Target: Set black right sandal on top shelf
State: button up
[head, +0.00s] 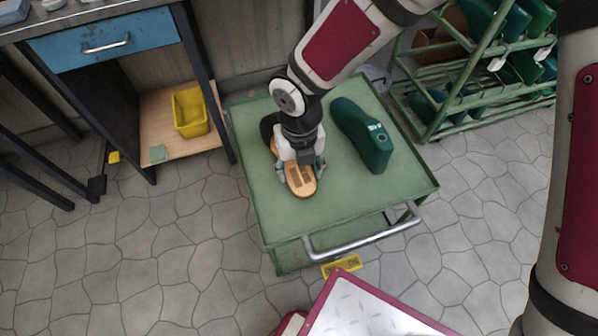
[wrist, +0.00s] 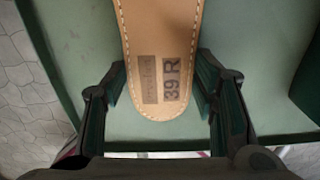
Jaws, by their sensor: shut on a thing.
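The sandal (head: 301,184) lies on the green cart top, its tan footbed facing up and a black part showing at its far end behind my gripper. In the wrist view its heel end (wrist: 160,60) shows a dark stamp "39 R". My gripper (head: 300,165) points down over the sandal, one finger on each side of the heel, shut on it. In the wrist view the fingers (wrist: 162,90) flank the heel. The toe end is partly hidden by my arm. A green tiered rack (head: 440,112) stands at the upper right.
A green shoe last (head: 362,133) lies right of the sandal on the cart (head: 245,190). The cart has a metal handle (head: 365,238). The rack holds several green lasts. A workbench with a blue drawer (head: 105,45) and a yellow bin (head: 190,110) stand left.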

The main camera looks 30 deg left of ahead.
jog(key=shift+f, duration=0.15)
jog(key=o, duration=1.4)
jog(key=shift+f, duration=0.1)
jog(key=shift+o, duration=0.2)
notch_tip(320, 180, up, 12)
jog(key=p, duration=0.6)
